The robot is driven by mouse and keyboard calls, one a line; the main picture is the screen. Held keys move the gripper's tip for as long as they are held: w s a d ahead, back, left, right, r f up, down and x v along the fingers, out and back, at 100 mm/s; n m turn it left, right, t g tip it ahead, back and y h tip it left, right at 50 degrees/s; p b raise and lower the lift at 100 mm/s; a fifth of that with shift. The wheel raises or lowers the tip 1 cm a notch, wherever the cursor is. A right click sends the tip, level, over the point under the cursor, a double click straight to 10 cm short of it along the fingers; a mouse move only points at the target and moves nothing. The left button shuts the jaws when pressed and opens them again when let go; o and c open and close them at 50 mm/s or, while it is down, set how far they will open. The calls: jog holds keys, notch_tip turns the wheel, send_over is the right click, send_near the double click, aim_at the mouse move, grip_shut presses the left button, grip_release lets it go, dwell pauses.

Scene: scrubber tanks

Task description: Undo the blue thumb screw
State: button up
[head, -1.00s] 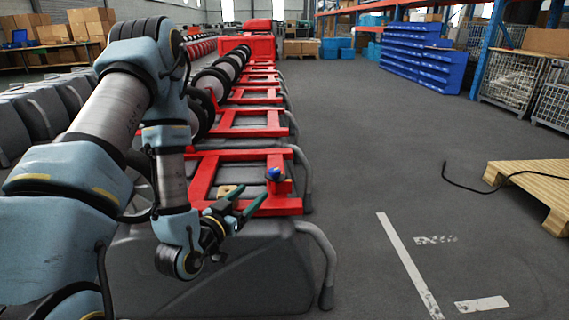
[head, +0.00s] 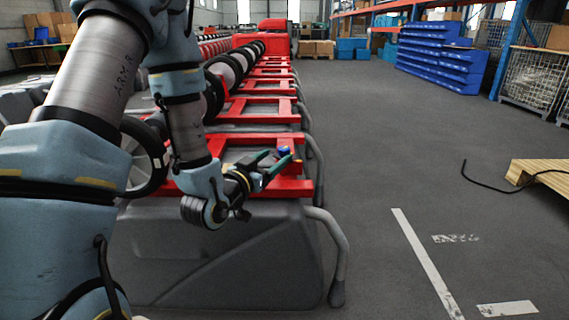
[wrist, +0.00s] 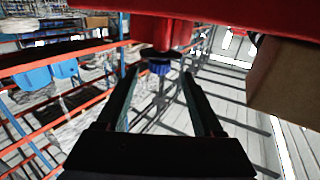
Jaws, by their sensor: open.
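The blue thumb screw (head: 284,151) sits on the red frame (head: 302,186) of the nearest grey tank (head: 240,255) and is partly hidden behind my fingers in the head view. In the wrist view the ribbed blue screw (wrist: 160,67) shows at the edge of a red part (wrist: 150,32), centred between my fingertips. My gripper (head: 278,159) is open, its two dark green fingers pointing at the screw. In the wrist view the gripper (wrist: 160,76) has a finger on each side of the screw, with gaps and no visible contact. The remaining depth between fingertips and screw is hard to tell.
A row of similar tanks with red frames (head: 258,112) runs away behind. A black roller or wheel (head: 145,157) stands close beside my arm. A wooden pallet (head: 540,173) with a black cable lies at the right. The floor between is clear.

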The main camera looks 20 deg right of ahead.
aim_at(281, 153)
jog(key=shift+d+f+b, duration=0.15)
jog(key=shift+f+b, duration=0.1)
jog(key=shift+b, duration=0.8)
jog(key=shift+r+x, duration=0.15)
jog(key=shift+x, duration=1.25)
jog(key=shift+r+x, duration=0.15)
jog(key=shift+x, duration=1.25)
grip_shut()
